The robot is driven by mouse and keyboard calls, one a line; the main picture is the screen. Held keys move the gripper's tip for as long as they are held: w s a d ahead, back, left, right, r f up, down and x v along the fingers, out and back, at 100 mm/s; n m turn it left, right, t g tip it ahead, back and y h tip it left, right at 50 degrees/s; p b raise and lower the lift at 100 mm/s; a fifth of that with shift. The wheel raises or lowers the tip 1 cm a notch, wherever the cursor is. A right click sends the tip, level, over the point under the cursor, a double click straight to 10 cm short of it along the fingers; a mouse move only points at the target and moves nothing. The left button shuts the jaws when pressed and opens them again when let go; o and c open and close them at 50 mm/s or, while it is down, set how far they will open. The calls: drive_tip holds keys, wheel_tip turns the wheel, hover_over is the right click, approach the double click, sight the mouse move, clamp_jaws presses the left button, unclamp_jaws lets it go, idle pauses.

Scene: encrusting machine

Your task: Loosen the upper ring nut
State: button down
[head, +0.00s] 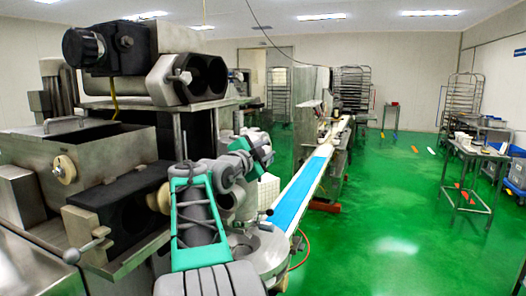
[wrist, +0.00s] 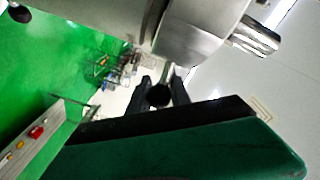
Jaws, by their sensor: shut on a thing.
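In the wrist view, my gripper (wrist: 160,92) has its two dark fingers closed on a small dark round knob (wrist: 159,96). A short rod seems to join this knob to the grey metal machine part (wrist: 195,35) above it. The knob may be a handle of the upper ring nut; I cannot make out the ring itself. In the head view, my gripper (head: 262,148) is at the end of my arm, against the right side of the encrusting machine (head: 112,150). What it holds is too small and hidden to tell there.
A conveyor with a blue belt (head: 303,190) runs back from the machine, close to my arm. A steel table (head: 472,160) and a rack (head: 462,98) stand at the right. The green floor (head: 390,220) between is mostly clear.

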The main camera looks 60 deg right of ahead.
drive_tip(key=c, duration=1.3)
unclamp_jaws()
drive_tip(key=shift+d+f, duration=0.15)
drive_tip(key=shift+f, duration=0.05)
drive_tip(key=shift+c, duration=0.2)
drive_tip(key=shift+o, duration=0.8)
drive_tip(key=shift+r, duration=0.1)
drive_tip(key=a+b, duration=0.2)
drive_tip(key=a, duration=0.6)
drive_tip(key=shift+s, duration=0.25)
drive_tip(key=shift+d, duration=0.1)
